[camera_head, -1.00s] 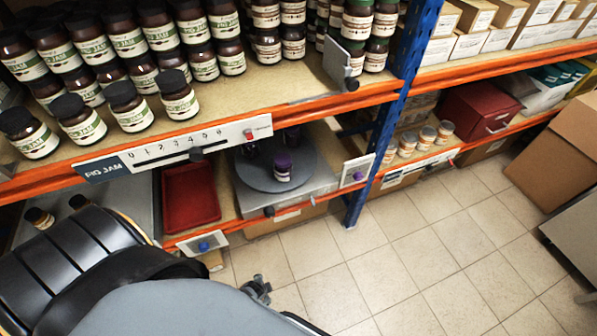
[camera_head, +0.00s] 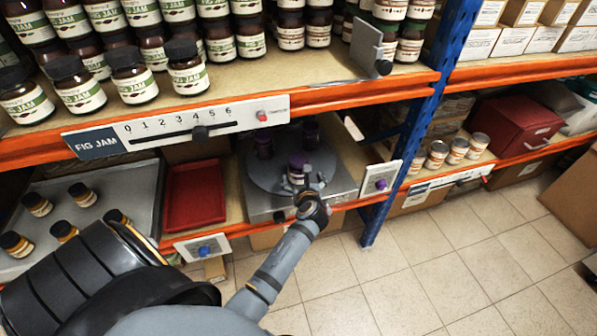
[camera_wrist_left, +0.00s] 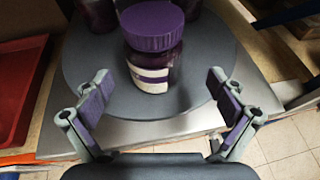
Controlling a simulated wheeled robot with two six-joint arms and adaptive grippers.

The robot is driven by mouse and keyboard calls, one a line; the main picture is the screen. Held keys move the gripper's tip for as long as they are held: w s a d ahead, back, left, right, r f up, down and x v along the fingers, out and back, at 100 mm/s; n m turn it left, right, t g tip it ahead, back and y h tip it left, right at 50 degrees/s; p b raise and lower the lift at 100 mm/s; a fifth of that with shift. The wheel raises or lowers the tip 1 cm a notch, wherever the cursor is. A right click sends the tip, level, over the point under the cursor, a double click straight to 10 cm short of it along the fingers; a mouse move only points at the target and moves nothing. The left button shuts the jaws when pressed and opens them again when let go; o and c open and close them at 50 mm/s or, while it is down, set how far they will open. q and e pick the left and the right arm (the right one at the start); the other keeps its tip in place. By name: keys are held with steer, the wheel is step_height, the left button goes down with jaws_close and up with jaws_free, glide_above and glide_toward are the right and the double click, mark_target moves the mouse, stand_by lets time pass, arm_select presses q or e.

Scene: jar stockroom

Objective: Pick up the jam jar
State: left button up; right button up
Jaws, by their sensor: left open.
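A jam jar with a purple lid and a white and purple label stands upright near the front of a grey turntable in the head view (camera_head: 298,161). It also shows in the left wrist view (camera_wrist_left: 153,45). My left gripper (camera_head: 308,182) is open and empty just in front of this jar. In the left wrist view the fingers of the left gripper (camera_wrist_left: 160,97) are spread wide, with the jar beyond and between them, apart from both. More dark jars with purple lids (camera_head: 264,146) stand behind on the turntable (camera_head: 262,179). My right gripper is not in view.
The upper shelf, lined with fig jam jars (camera_head: 80,88), overhangs the turntable; its orange front beam (camera_head: 350,101) is close above. A red tray (camera_head: 194,195) lies left of the turntable. A blue post (camera_head: 405,160) stands to the right. Open floor (camera_head: 420,270) lies in front.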

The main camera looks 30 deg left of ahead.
arm_select(q)
steer(key=b+x, duration=0.1)
steer(key=x, duration=0.5)
steer(key=shift+s+a+f, duration=0.15)
steer(key=shift+s+a, duration=0.05)
steer(key=shift+s, duration=0.05)
steer(key=shift+c, duration=0.6)
steer(key=c, duration=1.7)
steer(key=shift+c, duration=0.4)
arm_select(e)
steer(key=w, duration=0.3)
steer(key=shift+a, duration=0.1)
arm_select(q)
steer(key=shift+r, duration=0.25)
